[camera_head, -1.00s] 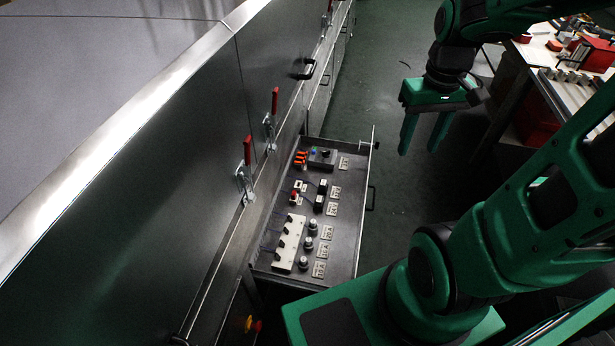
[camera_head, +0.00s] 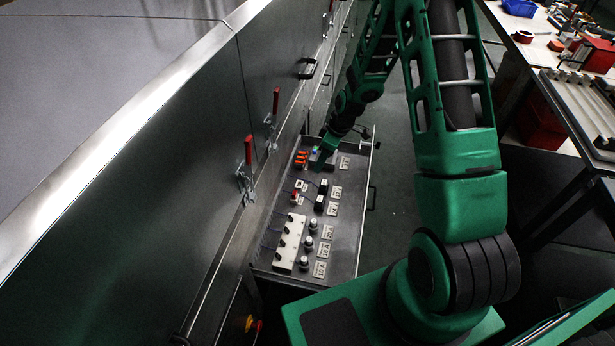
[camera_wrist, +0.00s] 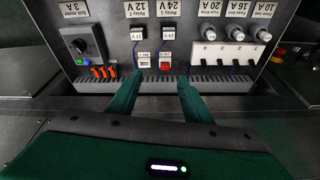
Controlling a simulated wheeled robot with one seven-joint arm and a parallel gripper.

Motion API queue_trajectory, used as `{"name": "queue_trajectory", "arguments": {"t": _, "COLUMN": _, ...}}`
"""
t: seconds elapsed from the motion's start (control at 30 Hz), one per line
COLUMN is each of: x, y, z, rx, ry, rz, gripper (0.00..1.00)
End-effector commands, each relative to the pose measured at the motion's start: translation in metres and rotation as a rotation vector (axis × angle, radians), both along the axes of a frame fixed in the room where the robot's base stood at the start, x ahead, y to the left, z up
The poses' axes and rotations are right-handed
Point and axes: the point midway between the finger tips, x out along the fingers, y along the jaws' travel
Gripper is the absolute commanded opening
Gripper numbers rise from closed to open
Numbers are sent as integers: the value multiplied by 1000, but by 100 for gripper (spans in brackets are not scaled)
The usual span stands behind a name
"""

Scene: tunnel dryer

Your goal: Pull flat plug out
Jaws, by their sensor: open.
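A drawer panel (camera_head: 346,225) carries the electrical parts. Small orange plugs (camera_head: 301,158) sit side by side at its far left; they also show in the wrist view (camera_wrist: 103,73). A white module and a red module (camera_wrist: 166,66) sit below two black relays (camera_wrist: 168,36). A white block (camera_head: 289,243) holds several black inserts. I cannot tell for sure which part is the flat plug. My gripper (camera_wrist: 160,95) is open and empty, fingers apart and pointing at the panel near the modules. In the head view its fingertips are small and partly hidden by the arm.
A black knob box (camera_wrist: 84,44) stands by the orange plugs. Round silver-topped fuses (camera_wrist: 237,33) stand by their labels. A steel dryer wall (camera_head: 150,200) with red-handled clamps (camera_head: 248,150) runs along the left. A cluttered bench (camera_head: 580,95) stands at right.

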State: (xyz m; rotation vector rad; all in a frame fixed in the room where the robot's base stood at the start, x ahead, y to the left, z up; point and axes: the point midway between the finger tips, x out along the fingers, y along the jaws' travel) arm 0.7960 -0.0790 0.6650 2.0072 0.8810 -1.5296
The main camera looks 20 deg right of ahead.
Motion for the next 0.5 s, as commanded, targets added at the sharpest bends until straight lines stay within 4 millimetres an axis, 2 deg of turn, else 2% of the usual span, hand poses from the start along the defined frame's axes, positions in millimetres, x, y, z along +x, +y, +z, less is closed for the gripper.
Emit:
{"name": "queue_trajectory", "arguments": {"t": 0.03, "x": 4, "y": 10, "z": -21, "rx": 17, "ry": -8, "rz": 33, "gripper": 45}}
{"name": "queue_trajectory", "arguments": {"t": 0.2, "x": 16, "y": 35, "z": -66, "rx": 57, "ry": -54, "rz": 120, "gripper": 45}}
{"name": "queue_trajectory", "arguments": {"t": 0.3, "x": 20, "y": 44, "z": -82, "rx": 72, "ry": -73, "rz": 148, "gripper": 45}}
{"name": "queue_trajectory", "arguments": {"t": 0.5, "x": 23, "y": 52, "z": -96, "rx": 81, "ry": -86, "rz": 169, "gripper": 45}}
